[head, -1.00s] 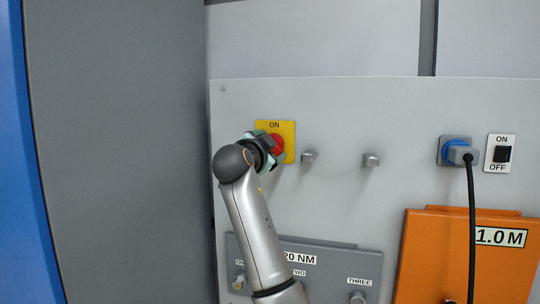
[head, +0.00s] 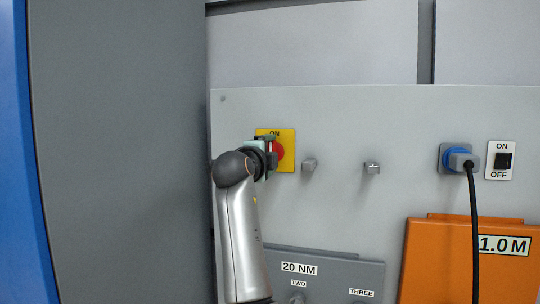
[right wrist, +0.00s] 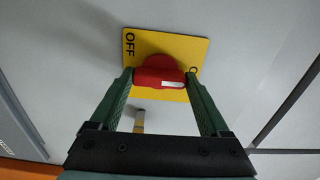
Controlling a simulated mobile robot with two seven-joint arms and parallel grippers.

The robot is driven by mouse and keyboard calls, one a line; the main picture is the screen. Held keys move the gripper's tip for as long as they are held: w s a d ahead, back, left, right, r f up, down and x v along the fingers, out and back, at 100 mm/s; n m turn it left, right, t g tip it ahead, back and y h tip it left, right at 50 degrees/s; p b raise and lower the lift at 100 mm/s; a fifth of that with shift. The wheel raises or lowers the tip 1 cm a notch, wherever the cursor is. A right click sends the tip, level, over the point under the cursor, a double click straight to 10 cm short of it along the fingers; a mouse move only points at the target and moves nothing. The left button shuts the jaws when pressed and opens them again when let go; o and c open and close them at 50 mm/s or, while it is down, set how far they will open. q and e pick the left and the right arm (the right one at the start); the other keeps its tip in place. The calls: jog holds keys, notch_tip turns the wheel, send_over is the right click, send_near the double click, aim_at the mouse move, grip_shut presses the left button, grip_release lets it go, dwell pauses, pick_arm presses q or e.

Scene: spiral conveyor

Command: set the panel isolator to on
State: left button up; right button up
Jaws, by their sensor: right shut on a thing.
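The panel isolator is a red rotary handle (head: 279,151) on a yellow plate (head: 289,136), left of centre on the grey panel. The plate's ON label at the top is partly covered in the head view. In the right wrist view, the red handle (right wrist: 160,78) lies between my right gripper's fingers (right wrist: 160,84), which are shut on it. A white mark shows on the handle's right half. OFF reads at the plate's left; only part of the other label shows at its right. My right gripper also shows in the head view (head: 268,154). My left gripper is out of view.
Two grey knobs (head: 309,165) (head: 372,168) stick out right of the isolator. Farther right are a blue plug with a black cable (head: 459,160) and an ON/OFF rocker switch (head: 502,160). Below are a 20 NM grey box (head: 330,268) and an orange box (head: 450,262).

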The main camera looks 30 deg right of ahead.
jog(key=shift+f, duration=0.15)
dwell(0.4)
jog(key=o, duration=1.2)
jog(key=shift+a, duration=0.1)
pick_arm(q)
jog(key=b, duration=0.1)
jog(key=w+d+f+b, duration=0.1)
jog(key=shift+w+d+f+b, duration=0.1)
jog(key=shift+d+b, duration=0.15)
jog(key=shift+b, duration=0.1)
pick_arm(e)
jog(key=v, duration=1.2)
jog(key=shift+s+a, duration=0.1)
jog(key=shift+s, duration=0.15)
